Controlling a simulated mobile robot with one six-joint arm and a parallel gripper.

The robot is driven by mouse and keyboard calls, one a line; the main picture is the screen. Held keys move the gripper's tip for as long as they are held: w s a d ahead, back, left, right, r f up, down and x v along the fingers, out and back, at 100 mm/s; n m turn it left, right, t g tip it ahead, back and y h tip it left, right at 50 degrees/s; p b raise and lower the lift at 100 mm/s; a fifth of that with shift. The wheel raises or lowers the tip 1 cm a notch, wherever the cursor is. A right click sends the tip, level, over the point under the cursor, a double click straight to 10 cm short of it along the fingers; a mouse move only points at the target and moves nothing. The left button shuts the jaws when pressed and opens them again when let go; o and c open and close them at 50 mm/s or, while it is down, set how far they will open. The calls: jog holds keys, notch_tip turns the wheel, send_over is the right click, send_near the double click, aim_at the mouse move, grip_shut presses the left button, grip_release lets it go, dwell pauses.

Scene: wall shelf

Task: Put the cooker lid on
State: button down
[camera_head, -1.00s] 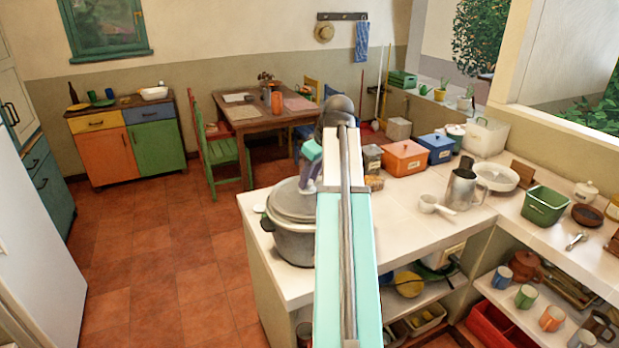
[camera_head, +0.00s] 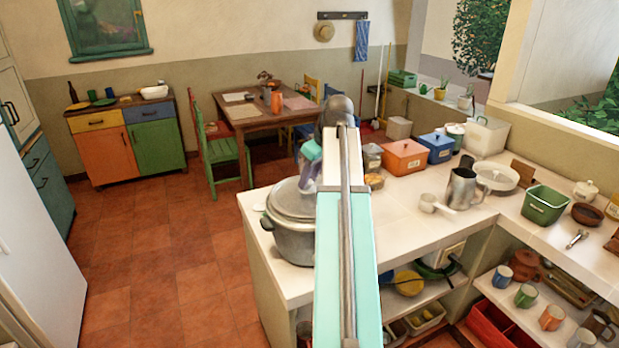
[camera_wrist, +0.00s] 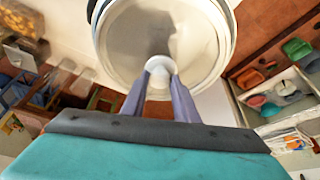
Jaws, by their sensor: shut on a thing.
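The grey cooker (camera_head: 292,244) stands at the left end of the white counter. Its pale round lid (camera_head: 285,203) is over the cooker's mouth. In the wrist view the lid (camera_wrist: 125,45) looks roughly centred, with a rim showing around its edge. My gripper (camera_head: 305,186) comes from above. In the wrist view its fingers (camera_wrist: 159,76) are shut on the lid's white knob (camera_wrist: 159,66). My arm hides the right part of the cooker and lid in the head view. I cannot tell whether the lid rests fully on the rim.
An orange box (camera_head: 404,157), a blue box (camera_head: 437,149) and a metal jug (camera_head: 461,188) stand on the counter to the right. A white ladle or cup (camera_head: 430,203) lies near the front edge. A green basket (camera_head: 544,204) is further right. Shelves below hold mugs.

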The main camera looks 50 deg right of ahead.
jog(key=shift+f, duration=0.25)
dwell(0.4)
jog(key=c, duration=1.3)
grip_release()
jog(key=shift+r, duration=0.1)
jog(key=b+v, duration=0.4)
jog(key=v, duration=0.9)
jog(key=shift+s+r, duration=0.2)
jog(key=shift+r, duration=0.05)
